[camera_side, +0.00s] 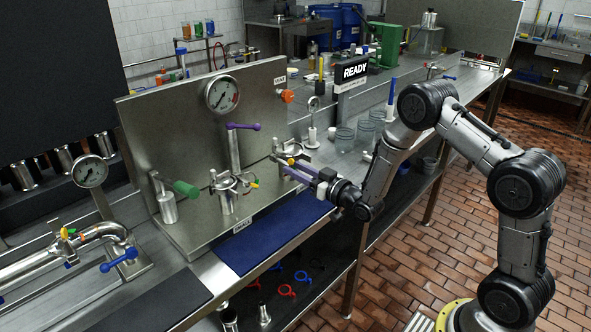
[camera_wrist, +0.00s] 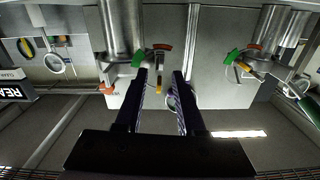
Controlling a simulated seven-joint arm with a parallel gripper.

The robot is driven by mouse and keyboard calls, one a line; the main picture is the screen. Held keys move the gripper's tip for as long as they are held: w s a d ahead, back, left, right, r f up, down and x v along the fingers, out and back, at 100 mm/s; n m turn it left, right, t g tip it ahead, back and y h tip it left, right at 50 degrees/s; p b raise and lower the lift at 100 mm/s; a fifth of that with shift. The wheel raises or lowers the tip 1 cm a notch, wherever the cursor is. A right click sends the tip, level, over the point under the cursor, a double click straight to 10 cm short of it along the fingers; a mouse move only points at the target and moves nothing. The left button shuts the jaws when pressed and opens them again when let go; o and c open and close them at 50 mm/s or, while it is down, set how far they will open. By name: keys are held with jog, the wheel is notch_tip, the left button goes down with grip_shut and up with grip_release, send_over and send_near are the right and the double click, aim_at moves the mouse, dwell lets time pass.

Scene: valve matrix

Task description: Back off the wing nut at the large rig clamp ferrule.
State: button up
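In the wrist view a steel clamp ferrule (camera_wrist: 120,35) stands ahead of my gripper. At it is a small fitting that looks like the wing nut (camera_wrist: 160,62), with a green piece, a red piece and a yellow-tipped stem. My gripper (camera_wrist: 160,74) is open, its two dark fingers apart, with the stem showing in the gap between them. I cannot tell whether either finger touches it. In the side view my gripper (camera_side: 288,167) reaches the right-hand clamp on the bench, and its fingers partly hide the fitting there.
A steel back panel (camera_side: 180,122) with a gauge (camera_side: 221,94) rises behind. A blue mat (camera_side: 270,232) lies in front. A READY sign (camera_side: 354,72) stands behind.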

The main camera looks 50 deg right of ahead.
jog(key=s, duration=1.3)
jog(key=shift+a, duration=0.1)
jog(key=s+a+r+n, duration=0.1)
jog(key=a+r, duration=0.2)
jog(key=r, duration=1)
jog(key=a+r+n, duration=0.2)
jog(key=a+r, duration=0.1)
jog(key=r, duration=0.9)
jog(key=s+f+g, duration=0.4)
jog(key=s, duration=0.4)
jog(key=s+f+m+g, duration=0.1)
jog(key=s+f+g, duration=0.3)
jog(key=s, duration=0.3)
jog(key=s+a+f+m+g, duration=0.1)
jog(key=s+f+g, duration=0.3)
jog(key=s, duration=0.4)
jog(key=shift+s+f, duration=0.3)
jog(key=shift+a, duration=0.1)
